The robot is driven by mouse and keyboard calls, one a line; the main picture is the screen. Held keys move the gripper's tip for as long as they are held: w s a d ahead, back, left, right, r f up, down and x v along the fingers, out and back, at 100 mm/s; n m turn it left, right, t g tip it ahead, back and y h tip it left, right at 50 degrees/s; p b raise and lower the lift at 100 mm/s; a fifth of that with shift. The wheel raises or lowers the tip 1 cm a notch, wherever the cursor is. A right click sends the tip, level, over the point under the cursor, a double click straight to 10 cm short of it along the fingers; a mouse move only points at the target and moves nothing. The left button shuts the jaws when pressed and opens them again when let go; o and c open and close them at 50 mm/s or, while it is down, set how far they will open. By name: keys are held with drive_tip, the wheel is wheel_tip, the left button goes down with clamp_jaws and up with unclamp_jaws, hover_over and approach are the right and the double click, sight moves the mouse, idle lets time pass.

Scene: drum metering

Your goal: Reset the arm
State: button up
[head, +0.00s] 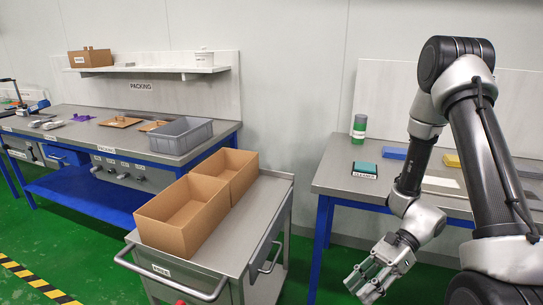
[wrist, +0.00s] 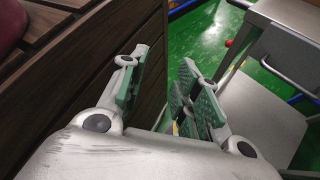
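My gripper (head: 368,279) hangs low in front of the right-hand table in the head view, pointing down and to the left. In the wrist view its two fingers with green pads (wrist: 160,95) stand apart with nothing between them. It is open and empty. My arm is bent, with the elbow raised high at the right of the head view.
A metal cart (head: 255,228) with cardboard boxes (head: 180,243) stands left of my gripper. The right-hand table (head: 335,180) holds a teal sponge (head: 364,168) and a green-banded container (head: 360,128). A packing bench (head: 75,128) with a grey bin (head: 181,146) stands at the left.

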drive_tip(key=d+r+n+t+h, duration=0.3)
drive_tip(key=d+r+n+h, duration=0.6)
drive_tip(key=d+r+n, duration=0.5)
drive_tip(key=s+d+r+n+t+h, duration=0.1)
drive_tip(key=r+t, duration=0.6)
drive_tip(key=r, duration=0.8)
drive_tip(key=shift+s+n+t+h, duration=0.3)
drive_tip(key=shift+s+n+h, duration=0.15)
drive_tip(key=shift+s, duration=0.7)
